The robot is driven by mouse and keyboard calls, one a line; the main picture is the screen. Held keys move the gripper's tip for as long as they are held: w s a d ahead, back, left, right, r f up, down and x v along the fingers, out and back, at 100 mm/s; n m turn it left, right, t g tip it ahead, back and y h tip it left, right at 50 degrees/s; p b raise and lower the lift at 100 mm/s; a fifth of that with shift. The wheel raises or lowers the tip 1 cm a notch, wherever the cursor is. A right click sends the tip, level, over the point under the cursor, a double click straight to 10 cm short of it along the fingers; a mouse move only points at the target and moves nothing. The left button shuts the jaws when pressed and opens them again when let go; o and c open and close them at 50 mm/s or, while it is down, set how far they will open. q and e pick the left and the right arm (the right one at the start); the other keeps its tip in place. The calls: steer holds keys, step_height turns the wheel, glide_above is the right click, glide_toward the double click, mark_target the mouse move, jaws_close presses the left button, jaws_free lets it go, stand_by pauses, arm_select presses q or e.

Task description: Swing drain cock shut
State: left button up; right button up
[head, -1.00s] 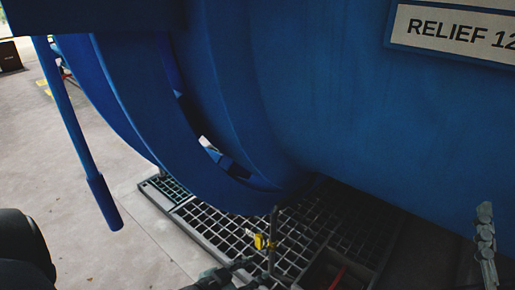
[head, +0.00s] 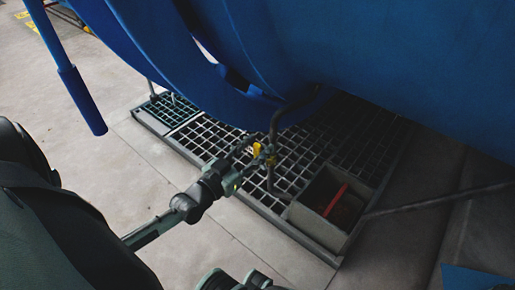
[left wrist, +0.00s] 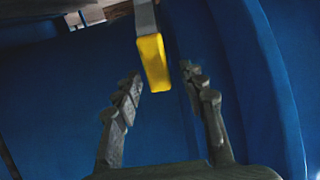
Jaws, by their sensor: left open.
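The drain cock's yellow handle (head: 257,149) sits on a thin drain pipe (head: 274,135) that hangs under the blue autoclave vessel (head: 350,50). My left gripper (head: 250,162) reaches in from the left, close beside the handle, with its fingers pointing at the pipe. In the left wrist view the yellow handle (left wrist: 153,62) hangs from a grey stem, between the open fingertips (left wrist: 161,76) as seen from the camera. Visible gaps show on both sides, and I cannot tell whether it is within the fingers' depth.
A floor grating (head: 205,130) lies below the cock, with an open pit (head: 320,195) holding a red item at its right. A blue lever (head: 80,95) hangs at upper left. Concrete floor (head: 120,160) is clear at left.

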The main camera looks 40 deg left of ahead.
arm_select(q)
steer(key=shift+w, duration=0.25)
steer(key=shift+c, duration=0.2)
jaws_close()
